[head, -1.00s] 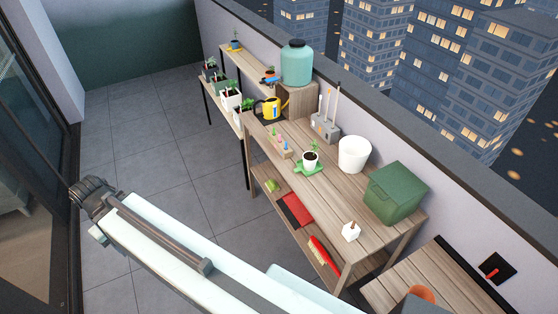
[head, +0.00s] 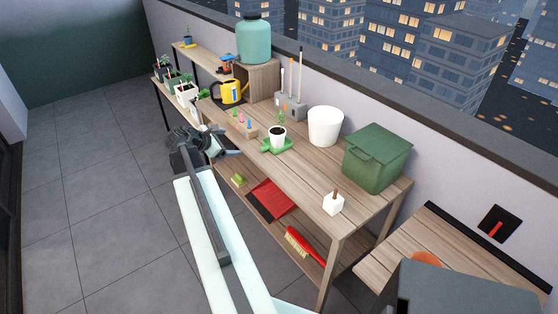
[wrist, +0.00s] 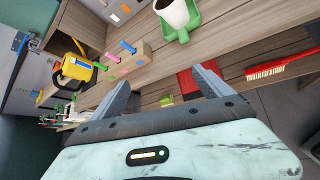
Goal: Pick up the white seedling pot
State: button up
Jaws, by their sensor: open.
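The white seedling pot (head: 278,137) holds dark soil and a small green seedling. It stands upright on a green saucer (head: 265,147) on the wooden workbench. In the wrist view the white pot (wrist: 173,14) is cut by the top edge, with the green saucer (wrist: 182,35) under it. My gripper (head: 232,144) is at the bench's front edge, left of the pot and apart from it. In the wrist view my gripper (wrist: 160,78) is open and empty, its two fingers spread wide, with the pot beyond them.
A wooden block with coloured pegs (head: 243,122), a yellow watering can (head: 232,92), a white bucket (head: 325,126) and a green bin (head: 377,157) share the bench. A red brush (head: 304,246) lies on the lower shelf.

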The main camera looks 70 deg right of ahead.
aim_at(279, 131)
jog(key=s+d+n+g+b, duration=0.1)
jog(key=s+d, duration=0.3)
jog(key=s+d+n+h+b, duration=0.1)
jog(key=s+d, duration=0.3)
jog(key=s+d+f+n+g+h+b, duration=0.1)
jog(key=s+d+n, duration=0.1)
jog(key=s+d, duration=0.2)
jog(key=shift+s+d+g, duration=0.2)
jog(key=shift+s+g, duration=0.1)
jog(key=shift+s, duration=0.25)
jog(key=b+x, duration=0.1)
jog(key=x, duration=0.1)
jog(key=b+x, duration=0.1)
jog(key=x, duration=0.2)
jog(key=w+b+x, duration=0.1)
jog(key=x, duration=0.1)
jog(key=shift+s+d+f, duration=0.15)
jog(key=shift+d+f, duration=0.2)
jog(key=shift+d, duration=0.05)
jog(key=c, duration=1.7)
jog(key=shift+o, duration=0.2)
jog(key=shift+r, duration=0.15)
